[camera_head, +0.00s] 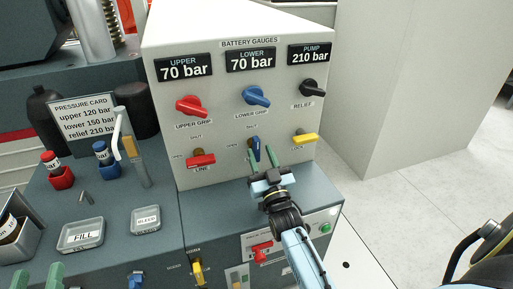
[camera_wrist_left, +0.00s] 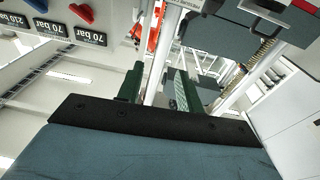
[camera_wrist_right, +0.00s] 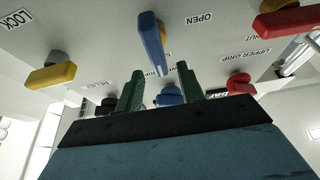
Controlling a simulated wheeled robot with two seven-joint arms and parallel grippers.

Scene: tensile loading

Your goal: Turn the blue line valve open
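The blue line valve (camera_head: 256,147) is a blue lever on the front panel, standing upright, with an OPEN label to its left and a SHUT label above. In the right wrist view the blue lever (camera_wrist_right: 152,42) points at the SHUT label, away from OPEN. My right gripper (camera_head: 264,158) is at the panel, fingers open around or just in front of the lever; contact cannot be told. In the right wrist view my right gripper (camera_wrist_right: 163,82) shows a clear gap between its fingers. My left gripper (camera_head: 38,274) is open and empty at the bottom left.
A red lever (camera_head: 201,160) is left of the valve and a yellow lever (camera_head: 305,138) right. Red (camera_head: 191,106), blue (camera_head: 256,96) and black (camera_head: 313,88) knobs sit above. Trays (camera_head: 82,236) and a white-handled lever (camera_head: 130,145) stand left on the bench.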

